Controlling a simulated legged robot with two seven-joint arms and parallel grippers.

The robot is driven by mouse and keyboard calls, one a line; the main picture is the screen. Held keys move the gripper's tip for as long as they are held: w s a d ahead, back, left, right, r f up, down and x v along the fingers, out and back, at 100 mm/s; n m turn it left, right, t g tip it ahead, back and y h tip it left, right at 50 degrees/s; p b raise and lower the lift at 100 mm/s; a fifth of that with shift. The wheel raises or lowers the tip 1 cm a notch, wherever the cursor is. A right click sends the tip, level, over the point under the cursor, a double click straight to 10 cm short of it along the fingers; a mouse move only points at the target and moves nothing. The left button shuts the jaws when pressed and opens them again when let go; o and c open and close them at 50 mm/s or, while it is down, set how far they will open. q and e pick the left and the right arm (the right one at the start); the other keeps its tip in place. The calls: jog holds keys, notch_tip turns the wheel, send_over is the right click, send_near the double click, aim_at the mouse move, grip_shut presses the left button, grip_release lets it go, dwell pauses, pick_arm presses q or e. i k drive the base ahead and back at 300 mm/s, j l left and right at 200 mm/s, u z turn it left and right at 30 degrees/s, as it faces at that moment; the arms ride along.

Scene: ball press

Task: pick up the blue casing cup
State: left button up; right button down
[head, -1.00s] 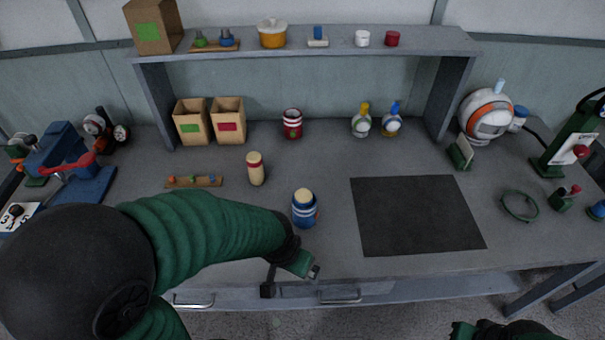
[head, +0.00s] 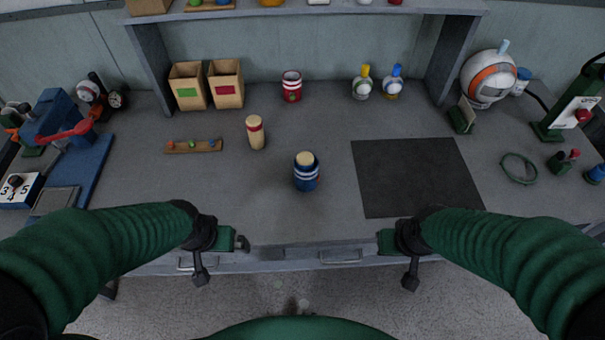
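The blue casing cup (head: 306,180) has white stripes and stands upright on the table, left of the dark mat. A cream, round-topped piece (head: 305,159) sits in its mouth. My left gripper (head: 221,260) is at the table's front edge, nearer to me and left of the cup. Its two fingers are spread and nothing is between them. My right gripper (head: 398,262) is at the front edge, nearer to me and right of the cup. Its fingers are also apart and empty. Neither gripper touches the cup.
A cream cylinder with a red band (head: 256,133) stands behind and left of the cup. A red striped cup (head: 292,86) stands farther back. A wooden strip (head: 194,147) lies left. The dark mat (head: 416,177) is bare. Drawers (head: 340,256) line the front edge.

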aim_at(304, 182)
jog(key=i+l, duration=0.1)
jog(key=l, duration=0.4)
jog(key=i+l+u, duration=0.1)
jog(key=l, duration=0.4)
jog(key=i+l, duration=0.1)
jog(key=l, duration=0.4)
jog(key=i+j+u, duration=0.1)
jog(key=u, duration=0.3)
jog(key=i+j+u, duration=0.1)
jog(key=u, duration=0.35)
jog(key=i+j+u, duration=0.1)
jog(key=u, duration=0.3)
jog(key=i+u, duration=0.15)
jog(key=u, duration=0.3)
